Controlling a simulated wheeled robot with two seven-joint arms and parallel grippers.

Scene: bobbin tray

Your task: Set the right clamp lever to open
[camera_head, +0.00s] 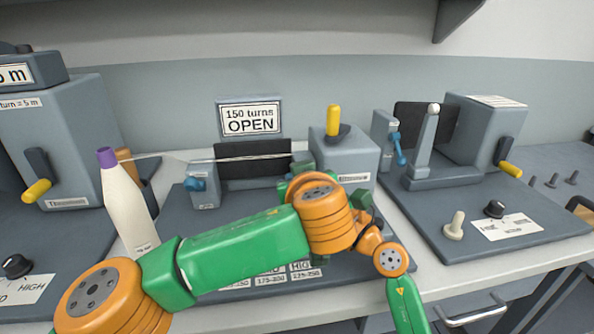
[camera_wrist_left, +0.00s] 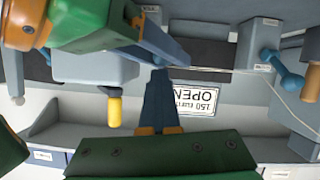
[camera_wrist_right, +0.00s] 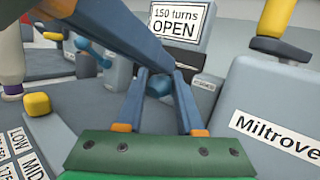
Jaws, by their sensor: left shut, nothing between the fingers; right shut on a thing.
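The right clamp (camera_wrist_right: 205,84) stands at the right of the middle winder. The blue knob (camera_wrist_right: 159,86) of its lever shows between the fingers of my right gripper (camera_wrist_right: 160,92), which is shut on it. The lever's arm is mostly hidden, so I cannot tell its setting. My left gripper (camera_wrist_left: 161,78) is shut and empty, its fingertips close to the right gripper's fingers. In the head view, my left arm covers the right clamp and both fingertips. The left clamp (camera_head: 204,187) has a blue lever (camera_head: 195,184), also in the left wrist view (camera_wrist_left: 282,70).
A sign (camera_head: 250,119) reads "150 turns OPEN" behind the middle winder. A grey box (camera_head: 345,157) with a yellow handle (camera_head: 333,119) stands to the right. A white bottle (camera_head: 126,205) with a purple cap stands left. More winders (camera_head: 478,140) flank the bench. A thread crosses to the clamps.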

